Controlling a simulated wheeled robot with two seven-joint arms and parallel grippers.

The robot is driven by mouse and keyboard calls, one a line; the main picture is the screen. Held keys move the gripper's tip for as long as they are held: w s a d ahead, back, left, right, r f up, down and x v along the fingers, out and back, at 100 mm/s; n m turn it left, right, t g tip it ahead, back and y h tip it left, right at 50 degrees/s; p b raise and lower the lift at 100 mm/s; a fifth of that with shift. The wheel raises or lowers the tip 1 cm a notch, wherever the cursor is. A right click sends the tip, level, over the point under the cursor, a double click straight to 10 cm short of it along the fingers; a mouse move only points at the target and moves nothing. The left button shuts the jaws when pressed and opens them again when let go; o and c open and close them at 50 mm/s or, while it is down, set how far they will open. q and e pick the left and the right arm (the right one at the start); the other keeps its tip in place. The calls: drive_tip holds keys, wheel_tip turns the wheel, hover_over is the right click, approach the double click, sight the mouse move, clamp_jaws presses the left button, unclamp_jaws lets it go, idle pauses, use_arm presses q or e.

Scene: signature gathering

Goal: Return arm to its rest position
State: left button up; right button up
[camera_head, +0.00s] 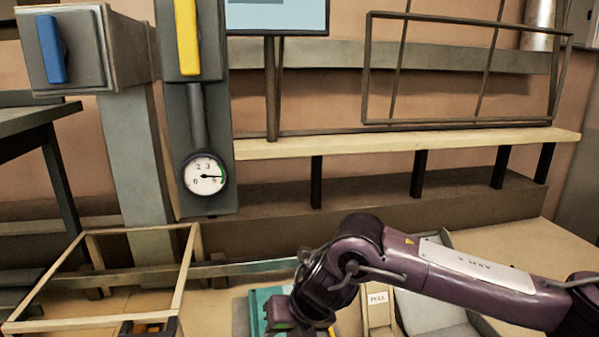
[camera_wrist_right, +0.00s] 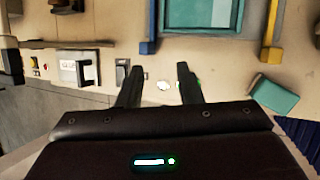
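My right arm (camera_head: 470,275) reaches in from the right in the head view, over the lower middle of the scene. Its wrist end (camera_head: 315,290) hangs low, and the fingers are out of sight there. In the right wrist view my right gripper (camera_wrist_right: 158,75) is open, its two dark fingers apart with nothing visible held between them. A pale floor or table surface with small white bits lies beyond the fingertips. My left gripper is in neither view.
A wooden frame (camera_head: 185,272) stands at the lower left. A gauge (camera_head: 205,175) sits on a grey panel with a yellow handle (camera_head: 187,38). A blue handle (camera_head: 52,48) is on a box at the left. A long bench (camera_head: 400,142) runs along the wall. A teal block (camera_wrist_right: 274,97) lies right of the gripper.

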drive_tip(key=s+a+r+m+t+y, duration=0.3)
drive_tip(key=s+a+m+y, duration=0.4)
drive_tip(key=a+m, duration=0.4)
drive_tip(key=d+f+m+t+h, duration=0.2)
drive_tip(key=d+f+m+h, duration=0.1)
drive_tip(key=d+m, duration=0.4)
drive_tip(key=d+f+m+t+h, duration=0.1)
drive_tip(key=d+f+m+h, duration=0.2)
drive_tip(key=d+m, duration=0.4)
drive_tip(key=s+d+f+m+g+h, duration=0.3)
drive_tip(key=s+d+f+m, duration=0.35)
drive_tip(key=d, duration=0.35)
drive_tip(key=s+d+f+m+g+h, duration=0.3)
drive_tip(key=s+d+f+m, duration=0.3)
drive_tip(key=d, duration=0.4)
wheel_tip(320, 180, down, 32)
drive_tip(key=s+g+b, duration=0.1)
drive_tip(key=s+b, duration=0.1)
drive_tip(key=b, duration=0.3)
drive_tip(key=s+d+f+b, duration=0.1)
drive_tip(key=s+f+b, duration=0.1)
drive_tip(key=s+f, duration=0.8)
drive_tip(key=s+d+f+n+g+b, duration=0.1)
drive_tip(key=s+d+f+b, duration=0.1)
drive_tip(key=s+f, duration=0.8)
wheel_tip(320, 180, down, 5)
drive_tip(key=shift+s+b, duration=0.25)
drive_tip(key=shift+b, duration=0.3)
